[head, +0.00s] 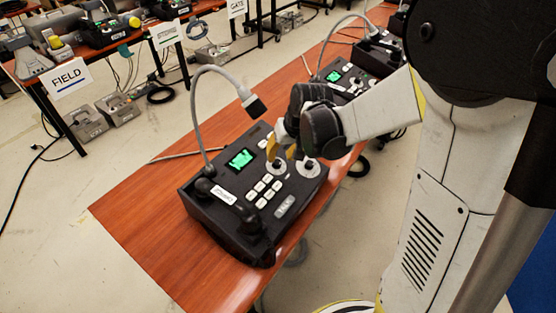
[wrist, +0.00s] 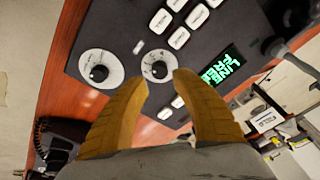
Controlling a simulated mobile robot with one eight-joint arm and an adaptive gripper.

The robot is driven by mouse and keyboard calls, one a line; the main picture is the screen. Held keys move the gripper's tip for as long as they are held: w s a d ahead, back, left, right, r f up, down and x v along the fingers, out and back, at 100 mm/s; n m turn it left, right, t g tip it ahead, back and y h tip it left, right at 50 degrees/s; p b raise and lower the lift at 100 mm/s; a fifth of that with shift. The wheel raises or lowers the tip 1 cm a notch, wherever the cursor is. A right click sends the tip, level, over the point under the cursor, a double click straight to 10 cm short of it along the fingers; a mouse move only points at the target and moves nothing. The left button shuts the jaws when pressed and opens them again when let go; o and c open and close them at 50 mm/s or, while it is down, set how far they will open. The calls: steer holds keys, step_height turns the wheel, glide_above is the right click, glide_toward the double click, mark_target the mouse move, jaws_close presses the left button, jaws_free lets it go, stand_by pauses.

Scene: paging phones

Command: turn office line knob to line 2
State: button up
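A dark paging phone console (head: 232,207) with a green screen (head: 241,159) stands on the wooden table. In the wrist view the screen (wrist: 221,66) appears to read "LINE FREE". Two round black knobs on pale dials show there: a smaller dial's knob (wrist: 159,69) in the middle and a larger dial's knob (wrist: 98,73) to its left. My gripper (head: 283,151) is over the console's knob end. In the wrist view my gripper (wrist: 163,80) is open, its yellow fingertips apart just below the smaller dial's knob. Contact cannot be told. Knob labels are unreadable.
A gooseneck microphone (head: 215,72) rises from the console's back. A handset (head: 229,200) lies along its left side. A second phone (head: 346,77) stands behind my arm. A "FIELD" sign (head: 66,78) hangs at another table. The table's front left (head: 150,235) is bare.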

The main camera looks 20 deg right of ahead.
steer(key=v, duration=0.7)
steer(key=shift+s+r, duration=0.15)
steer(key=shift+r, duration=0.1)
steer(key=s+r+t, duration=0.1)
steer(key=s+r, duration=0.1)
steer(key=s, duration=0.6)
steer(key=s+a+r+n+t+h, duration=0.1)
steer(key=s+r+t, duration=0.1)
steer(key=s, duration=0.6)
steer(key=shift+a+r+h, duration=0.3)
steer(key=shift+r, duration=0.5)
steer(key=shift+s, duration=0.1)
